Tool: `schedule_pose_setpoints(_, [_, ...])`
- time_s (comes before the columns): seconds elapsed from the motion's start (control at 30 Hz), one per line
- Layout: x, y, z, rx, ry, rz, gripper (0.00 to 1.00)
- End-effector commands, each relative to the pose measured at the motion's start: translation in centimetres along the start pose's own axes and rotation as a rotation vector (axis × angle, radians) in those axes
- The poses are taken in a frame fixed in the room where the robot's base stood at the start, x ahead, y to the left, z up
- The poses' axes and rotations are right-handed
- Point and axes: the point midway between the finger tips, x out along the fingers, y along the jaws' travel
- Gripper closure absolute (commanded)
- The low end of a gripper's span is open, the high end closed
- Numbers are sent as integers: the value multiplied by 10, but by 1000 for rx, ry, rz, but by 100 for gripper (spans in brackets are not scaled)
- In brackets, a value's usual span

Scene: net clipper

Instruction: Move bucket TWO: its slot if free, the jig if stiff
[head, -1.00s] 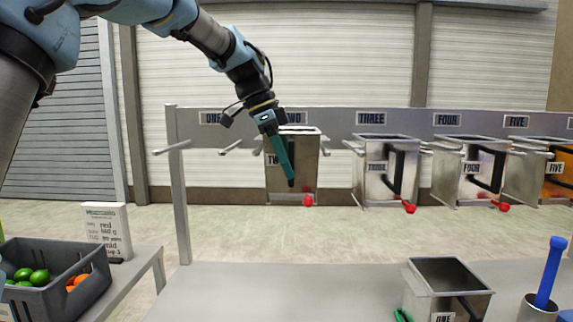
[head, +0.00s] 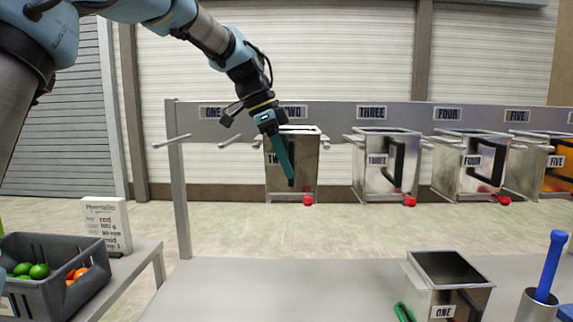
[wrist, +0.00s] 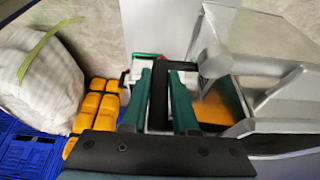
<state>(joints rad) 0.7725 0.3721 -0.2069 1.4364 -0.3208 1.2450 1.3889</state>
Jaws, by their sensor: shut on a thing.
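Steel bucket TWO (head: 306,155) hangs upright on the rack under the TWO sign (head: 292,112), with a red knob (head: 308,200) at its lower front. My gripper (head: 289,180) reaches down in front of it. In the wrist view, the green fingers (wrist: 165,100) are shut on a black handle (wrist: 159,85), with a steel bucket just right of them. The fingers and wrist hide part of bucket TWO and its label. Whether the bucket is clear of its pegs I cannot tell. I cannot pick out a jig.
Buckets THREE (head: 377,150), FOUR (head: 463,180) and FIVE (head: 553,184) hang to the right. The place under the ONE sign (head: 212,112) is empty. Bucket ONE (head: 420,300) stands on the bench (head: 290,285), beside a cup (head: 537,312) with a blue-handled tool. A fruit crate (head: 75,300) and card (head: 106,222) are left.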

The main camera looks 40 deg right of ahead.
Motion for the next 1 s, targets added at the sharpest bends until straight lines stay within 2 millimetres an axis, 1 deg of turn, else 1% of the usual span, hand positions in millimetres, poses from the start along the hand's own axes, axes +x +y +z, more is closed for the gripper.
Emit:
schedule_pose_setpoints(0.03, [-1, 0, -1, 1, 1, -3, 100])
schedule_pose_setpoints(0.07, [-1, 0, -1, 1, 1, -3, 69])
schedule_pose_setpoints(0.33, [-1, 0, 0, 1, 0, -2, 39])
schedule_pose_setpoints(0.37, [-1, 0, 0, 0, 0, -1, 38])
schedule_pose_setpoints(0.57, [1, 0, 0, -1, -1, 2, 38])
schedule_pose_setpoints(0.67, [-3, 0, 0, -1, 0, 0, 38])
schedule_pose_setpoints(0.77, [-14, -1, 0, 0, 1, -3, 38])
schedule_pose_setpoints(0.87, [-31, -1, 1, -1, 1, -5, 38])
schedule_pose_setpoints(1.0, [-60, -1, 1, 0, 1, -6, 38])
